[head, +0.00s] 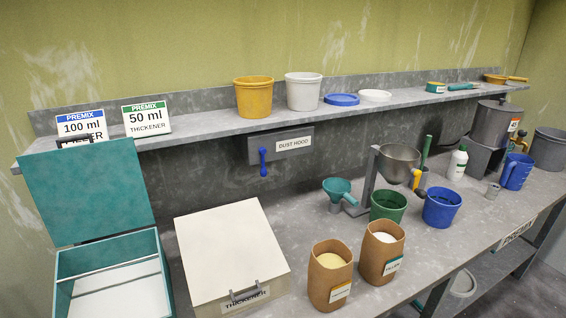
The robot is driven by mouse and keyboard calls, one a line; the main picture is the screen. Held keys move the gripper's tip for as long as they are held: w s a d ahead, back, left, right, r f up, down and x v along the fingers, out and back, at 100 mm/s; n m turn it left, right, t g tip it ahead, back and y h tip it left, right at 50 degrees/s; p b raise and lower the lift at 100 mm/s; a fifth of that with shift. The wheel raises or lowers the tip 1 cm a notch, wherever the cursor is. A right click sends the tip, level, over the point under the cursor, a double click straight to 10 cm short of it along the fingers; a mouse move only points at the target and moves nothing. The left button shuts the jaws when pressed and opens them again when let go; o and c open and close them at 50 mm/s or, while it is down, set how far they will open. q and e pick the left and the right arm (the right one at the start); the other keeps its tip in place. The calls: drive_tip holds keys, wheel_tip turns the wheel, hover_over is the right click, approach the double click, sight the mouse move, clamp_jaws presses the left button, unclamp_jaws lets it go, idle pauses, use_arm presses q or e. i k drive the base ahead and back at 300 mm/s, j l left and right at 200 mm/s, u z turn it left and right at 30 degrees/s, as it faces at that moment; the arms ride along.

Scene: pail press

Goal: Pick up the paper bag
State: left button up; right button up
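Two open brown paper bags stand upright side by side near the bench's front edge. The left paper bag (319,288) holds cream-coloured powder and has a small white and orange label. Neither of my grippers is in view, and nothing is seen holding either bag.
A closed cream box labelled thickener (228,250) is left of the bags; an open teal box (100,195) is further left. A green pail (388,207) and blue pail (441,208) stand behind. Bench (440,250) right of the bags is clear.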

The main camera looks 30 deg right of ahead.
sight(383, 242)
drive_tip(key=z, duration=1.65)
drive_tip(key=u, duration=2.05)
drive_tip(key=z, duration=2)
drive_tip(key=l, duration=0.2)
